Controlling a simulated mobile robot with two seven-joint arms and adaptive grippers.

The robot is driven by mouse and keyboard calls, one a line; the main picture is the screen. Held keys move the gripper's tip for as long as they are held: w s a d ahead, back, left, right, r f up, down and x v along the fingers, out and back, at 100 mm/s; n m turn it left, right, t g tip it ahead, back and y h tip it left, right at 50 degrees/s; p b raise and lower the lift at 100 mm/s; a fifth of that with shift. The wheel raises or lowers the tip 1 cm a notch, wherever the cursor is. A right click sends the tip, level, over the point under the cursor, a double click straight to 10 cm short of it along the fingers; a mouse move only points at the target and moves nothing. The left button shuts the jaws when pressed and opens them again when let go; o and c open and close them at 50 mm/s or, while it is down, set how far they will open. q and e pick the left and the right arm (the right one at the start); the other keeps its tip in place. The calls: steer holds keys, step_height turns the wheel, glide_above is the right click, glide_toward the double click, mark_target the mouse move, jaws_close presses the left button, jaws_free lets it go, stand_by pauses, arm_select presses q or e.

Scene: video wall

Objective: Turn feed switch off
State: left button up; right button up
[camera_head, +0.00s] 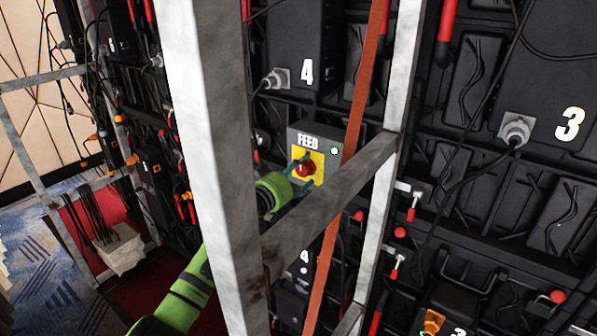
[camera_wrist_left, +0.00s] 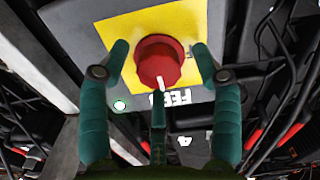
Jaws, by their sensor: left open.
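The feed switch is a red round knob (camera_head: 305,168) on a yellow plate (camera_head: 318,160), on a grey box labelled FEED (camera_head: 307,141). In the left wrist view the knob (camera_wrist_left: 160,62) has a white mark at its lower edge, and a small light (camera_wrist_left: 120,105) glows pale green on the box. My left gripper (camera_head: 300,174) is at the knob in the head view. Whether any finger touches the knob cannot be told. My right gripper is not in view.
A metal frame with a thick upright post (camera_head: 215,150) and a crossbar (camera_head: 335,195) stands before the wall, close to my left arm. An orange strap (camera_head: 362,95) runs beside the box. Black panels with cables and a connector (camera_head: 516,130) fill the right.

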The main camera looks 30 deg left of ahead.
arm_select(q)
steer(key=shift+s+d+r, duration=0.15)
steer(key=c, duration=1.2)
steer(key=shift+o, duration=0.3)
steer(key=shift+n, duration=0.3)
steer(key=n, duration=0.3)
steer(key=shift+n, duration=0.3)
steer(key=n+p, duration=0.1)
steer(key=n, duration=0.3)
steer(key=n+p, duration=0.1)
steer(key=n, duration=0.4)
steer(key=shift+p, duration=0.3)
steer(key=n+p, duration=0.1)
steer(key=n, duration=0.3)
steer(key=shift+n, duration=0.3)
steer(key=shift+p, duration=0.3)
